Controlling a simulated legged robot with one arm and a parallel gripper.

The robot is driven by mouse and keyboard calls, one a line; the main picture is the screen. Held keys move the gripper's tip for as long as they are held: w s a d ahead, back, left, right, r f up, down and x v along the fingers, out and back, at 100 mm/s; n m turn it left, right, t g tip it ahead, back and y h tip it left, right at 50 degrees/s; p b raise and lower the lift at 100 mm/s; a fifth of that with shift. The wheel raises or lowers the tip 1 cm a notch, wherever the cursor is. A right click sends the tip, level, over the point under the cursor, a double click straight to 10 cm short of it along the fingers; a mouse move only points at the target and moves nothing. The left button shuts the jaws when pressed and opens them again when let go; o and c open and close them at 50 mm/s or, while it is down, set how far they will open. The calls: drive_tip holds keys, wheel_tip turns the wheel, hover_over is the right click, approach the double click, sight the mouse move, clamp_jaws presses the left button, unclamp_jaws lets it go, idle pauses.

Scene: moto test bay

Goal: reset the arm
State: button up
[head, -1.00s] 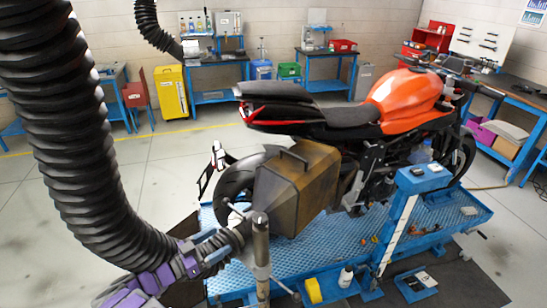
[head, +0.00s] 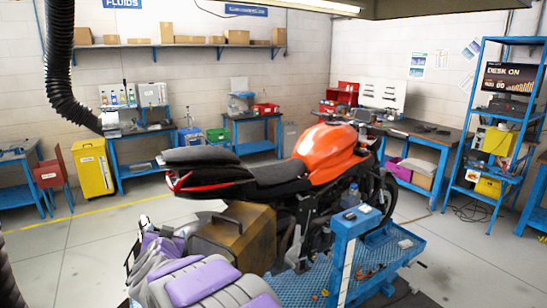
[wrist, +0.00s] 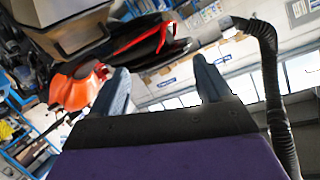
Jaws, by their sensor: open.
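My gripper (wrist: 163,84) shows in the wrist view with its two blue-grey fingers spread wide apart and nothing between them. The wrist view is tilted and looks up past the motorcycle toward the ceiling and windows. In the head view my purple and grey arm (head: 205,283) rises from the bottom edge, in front of the bike's rear; I cannot make out the fingertips there. The orange and black motorcycle (head: 325,155) stands on a blue lift table (head: 405,252). A brown metal box (head: 235,238) is at the bike's rear, partly hidden by my arm.
A blue post (head: 346,250) stands at the lift's near side. A black hose (head: 62,70) hangs at the left. A yellow cabinet (head: 92,168), blue benches and a blue shelf rack (head: 500,130) line the walls.

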drive_tip(key=s+d+f+g+h+b, duration=0.1)
drive_tip(key=s+d+f+g, duration=0.3)
drive_tip(key=s+d, duration=1)
drive_tip(key=s+d+f+g+h+b, duration=0.2)
drive_tip(key=s+d+f+g, duration=0.2)
drive_tip(key=s+d, duration=1.1)
drive_tip(key=s+d+f+g+h+b, duration=0.1)
drive_tip(key=s+d+f+g, duration=0.3)
drive_tip(key=s+d, duration=1.1)
drive_tip(key=s+g, duration=0.3)
drive_tip(key=shift+n+g+h, duration=0.3)
drive_tip(key=shift+g+h, duration=0.1)
